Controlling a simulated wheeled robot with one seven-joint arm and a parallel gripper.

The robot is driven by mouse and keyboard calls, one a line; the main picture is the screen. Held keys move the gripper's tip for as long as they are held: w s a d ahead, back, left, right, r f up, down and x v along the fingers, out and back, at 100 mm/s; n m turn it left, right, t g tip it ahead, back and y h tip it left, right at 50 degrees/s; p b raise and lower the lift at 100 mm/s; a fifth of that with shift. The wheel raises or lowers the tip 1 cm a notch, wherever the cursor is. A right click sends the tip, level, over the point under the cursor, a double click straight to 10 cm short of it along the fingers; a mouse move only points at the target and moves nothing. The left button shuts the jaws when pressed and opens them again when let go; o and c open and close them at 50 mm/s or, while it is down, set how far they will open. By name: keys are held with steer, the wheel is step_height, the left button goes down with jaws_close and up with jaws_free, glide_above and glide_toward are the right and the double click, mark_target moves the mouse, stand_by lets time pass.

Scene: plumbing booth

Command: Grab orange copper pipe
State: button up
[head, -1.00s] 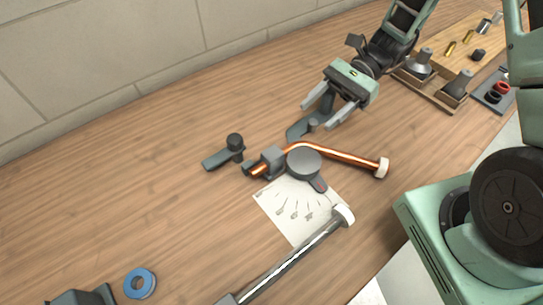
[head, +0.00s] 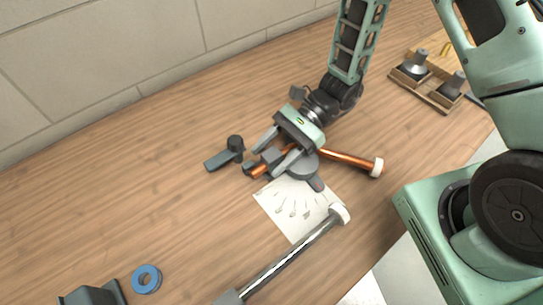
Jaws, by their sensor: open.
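The orange copper pipe (head: 345,158) lies bent in a grey pipe bender with a round disc (head: 303,168). A white cap (head: 376,167) is on its right end, and its left end (head: 260,171) sticks out past a grey block. My gripper (head: 268,160) is open, above the bender and the bent middle of the pipe, its two fingers pointing down-left on either side of the grey block. The gripper hides the bend. I cannot tell whether the fingers touch anything.
A white sheet with drawings (head: 290,208) lies under the bender. A grey metal tube with a white end (head: 290,258) lies in front. A dark grey clamp-like part (head: 226,154) is at left, a blue ring (head: 146,279) front left. A wooden tray (head: 428,88) stands back right.

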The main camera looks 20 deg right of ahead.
steer(key=shift+s+a+f, duration=0.1)
steer(key=shift+a, duration=0.05)
jaws_close()
